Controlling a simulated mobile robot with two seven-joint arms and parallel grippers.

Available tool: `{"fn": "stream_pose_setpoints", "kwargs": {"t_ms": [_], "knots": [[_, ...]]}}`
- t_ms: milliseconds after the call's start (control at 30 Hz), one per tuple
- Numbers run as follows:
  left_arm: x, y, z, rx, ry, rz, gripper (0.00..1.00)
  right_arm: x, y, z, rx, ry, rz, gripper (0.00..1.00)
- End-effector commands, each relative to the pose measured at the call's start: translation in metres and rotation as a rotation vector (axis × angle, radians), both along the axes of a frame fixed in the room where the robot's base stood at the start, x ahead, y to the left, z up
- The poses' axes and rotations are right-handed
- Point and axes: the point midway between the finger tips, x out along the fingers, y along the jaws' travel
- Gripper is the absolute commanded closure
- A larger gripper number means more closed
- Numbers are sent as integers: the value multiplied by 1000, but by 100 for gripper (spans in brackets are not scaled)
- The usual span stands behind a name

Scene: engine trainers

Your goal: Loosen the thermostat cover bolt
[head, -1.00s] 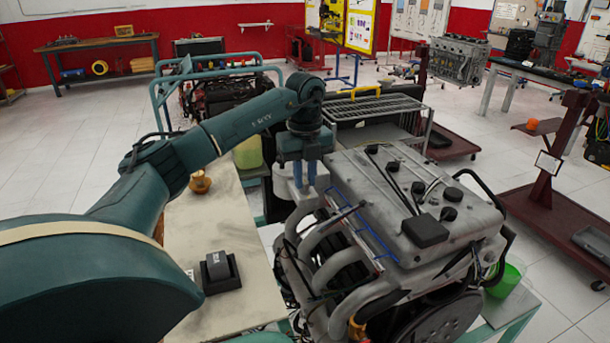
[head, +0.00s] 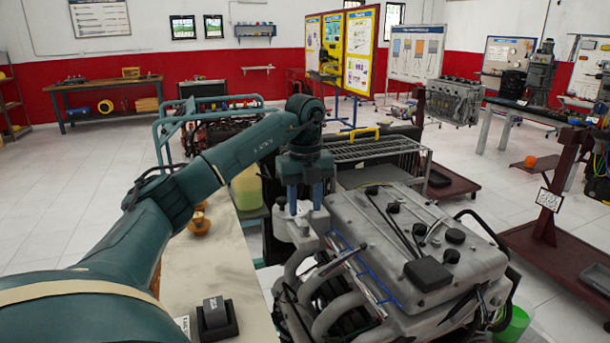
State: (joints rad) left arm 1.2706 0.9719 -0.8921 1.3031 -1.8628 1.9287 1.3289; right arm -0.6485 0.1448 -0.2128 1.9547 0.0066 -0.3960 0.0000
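The grey engine (head: 415,240) fills the lower right, with a ribbed cover, hoses and black caps on top. My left gripper (head: 305,207) points straight down over the engine's left rear corner. Its two blue fingers are apart, with a gap between them. A pale grey housing (head: 283,228) is just below and beside the fingertips. I cannot make out the thermostat cover bolt; it is too small or hidden by the gripper. I cannot tell whether the fingertips touch the housing. My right gripper is not in view.
A cream bench (head: 235,270) left of the engine holds a black block (head: 216,318) and a small orange-brown part (head: 198,222). A wire rack cart (head: 375,150) stands behind the engine. A green bucket (head: 516,322) is at right. Open tiled floor lies beyond.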

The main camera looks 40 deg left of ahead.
Motion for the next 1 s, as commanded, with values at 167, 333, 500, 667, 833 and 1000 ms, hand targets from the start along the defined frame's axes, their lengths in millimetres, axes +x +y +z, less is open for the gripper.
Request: {"fn": "stream_pose_setpoints", "kwargs": {"t_ms": [167, 333, 500, 667, 833, 1000], "knots": [[0, 0, 49, 0, -6, 0, 61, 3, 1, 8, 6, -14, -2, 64], [0, 0, 74, 2, -3, 0, 61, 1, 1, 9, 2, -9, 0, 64], [0, 0, 86, 0, -3, -1, 61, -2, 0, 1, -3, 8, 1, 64], [0, 0, 90, 0, -1, 1, 61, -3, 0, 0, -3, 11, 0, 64], [0, 0, 90, 0, -1, 0, 61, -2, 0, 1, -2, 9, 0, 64], [0, 0, 90, 0, -1, 0, 61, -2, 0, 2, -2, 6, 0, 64]]}}
